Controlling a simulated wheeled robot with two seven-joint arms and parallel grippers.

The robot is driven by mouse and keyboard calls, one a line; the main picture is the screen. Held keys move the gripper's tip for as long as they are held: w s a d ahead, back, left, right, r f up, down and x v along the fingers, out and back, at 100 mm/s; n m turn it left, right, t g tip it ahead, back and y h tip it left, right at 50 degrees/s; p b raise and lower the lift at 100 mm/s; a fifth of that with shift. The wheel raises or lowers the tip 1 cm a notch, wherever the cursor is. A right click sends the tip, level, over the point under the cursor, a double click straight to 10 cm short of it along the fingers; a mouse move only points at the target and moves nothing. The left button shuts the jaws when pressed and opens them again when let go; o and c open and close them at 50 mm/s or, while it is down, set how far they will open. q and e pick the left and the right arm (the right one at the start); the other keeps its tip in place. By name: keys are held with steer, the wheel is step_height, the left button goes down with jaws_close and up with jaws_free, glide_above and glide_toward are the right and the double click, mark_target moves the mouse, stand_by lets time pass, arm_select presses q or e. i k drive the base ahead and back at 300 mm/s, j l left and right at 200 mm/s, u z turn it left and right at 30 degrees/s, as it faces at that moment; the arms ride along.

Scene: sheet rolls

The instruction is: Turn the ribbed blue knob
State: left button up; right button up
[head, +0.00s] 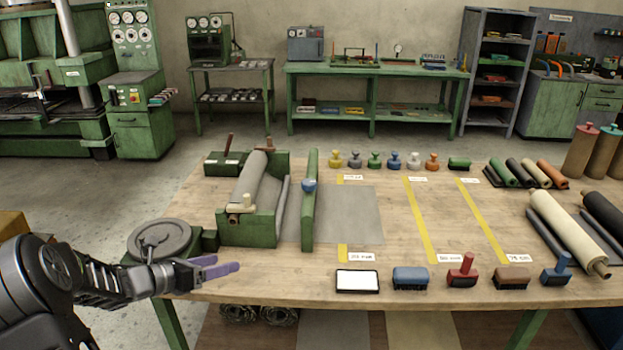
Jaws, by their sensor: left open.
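A small blue knob (309,186) sits on the long green bar (308,215) beside the green roll feeder (248,222). It is too small to tell its ribs. My left gripper (222,267) comes in from the left over the table's front left edge. Its purple-grey fingers point right, lie close together in this view and hold nothing I can see. It is left of and nearer than the blue knob, well apart from it. My right gripper is out of view.
A round grey disc (160,238) stands close behind my left gripper. Several handled blocks, including a red-handled one (461,270), line the front edge. Small knobbed pieces (374,160) stand at the back. Sheet rolls (565,230) lie at right. The wooden table (405,225) has clear middle space.

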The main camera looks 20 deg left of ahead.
mark_target(308, 185)
steer(key=i, duration=1.4)
